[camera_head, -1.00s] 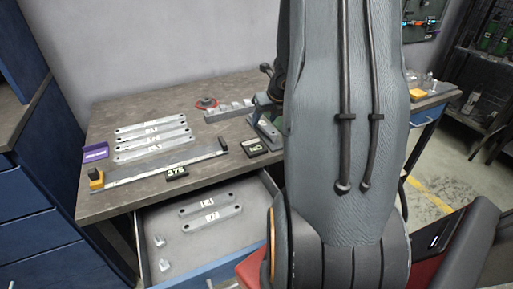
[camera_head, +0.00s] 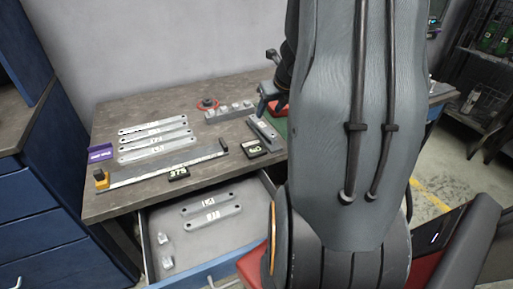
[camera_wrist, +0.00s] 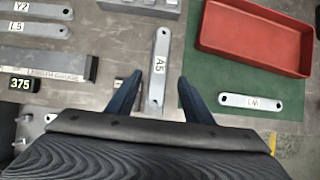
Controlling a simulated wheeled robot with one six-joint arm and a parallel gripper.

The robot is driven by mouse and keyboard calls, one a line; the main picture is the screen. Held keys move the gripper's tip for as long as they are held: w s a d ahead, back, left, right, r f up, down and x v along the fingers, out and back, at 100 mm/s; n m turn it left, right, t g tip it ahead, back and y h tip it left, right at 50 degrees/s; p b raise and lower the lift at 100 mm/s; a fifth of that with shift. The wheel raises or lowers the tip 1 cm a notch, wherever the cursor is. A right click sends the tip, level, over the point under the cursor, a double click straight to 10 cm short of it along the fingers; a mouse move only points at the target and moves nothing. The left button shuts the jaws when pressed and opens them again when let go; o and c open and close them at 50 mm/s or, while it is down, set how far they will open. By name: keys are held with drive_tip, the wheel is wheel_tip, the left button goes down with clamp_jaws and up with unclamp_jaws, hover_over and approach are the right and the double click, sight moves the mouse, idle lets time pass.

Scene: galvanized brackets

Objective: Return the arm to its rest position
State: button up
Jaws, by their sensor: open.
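My gripper (camera_wrist: 160,82) is open in the wrist view, its two dark blue fingers spread with nothing held between them. A grey bracket labelled A5 (camera_wrist: 158,62) lies on the bench below, lined up with the gap between the fingers. In the head view my arm fills the right centre, and the gripper (camera_head: 268,95) shows only partly at its left edge, above the bench. A grey bracket (camera_head: 263,131) lies just below it there. The fingertips are not clearly visible in the head view.
Several labelled brackets (camera_head: 155,136) lie on the bench's left, behind a long gauge bar (camera_head: 160,168) with a 375 tag. An open drawer (camera_head: 150,239) juts out in front, holding brackets. A red tray (camera_wrist: 255,40) and a green mat (camera_wrist: 287,90) lie right of A5.

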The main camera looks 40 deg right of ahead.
idle(0.5)
drive_tip(key=s+a+n+g+y, duration=0.1)
drive_tip(key=a+n+g+y, duration=0.1)
drive_tip(key=a+n, duration=1.6)
drive_tip(key=s+a+n+g, duration=0.1)
drive_tip(key=s+a+n, duration=0.4)
drive_tip(key=n, duration=0.5)
drive_tip(key=s+a+n+g, duration=0.1)
drive_tip(key=s+a+n, duration=0.3)
drive_tip(key=a+n, duration=0.4)
drive_tip(key=n, duration=0.2)
drive_tip(key=shift+s+r+n+h+b, duration=0.15)
drive_tip(key=shift+s+n+h+b, duration=0.15)
drive_tip(key=shift+s+n+b, duration=0.1)
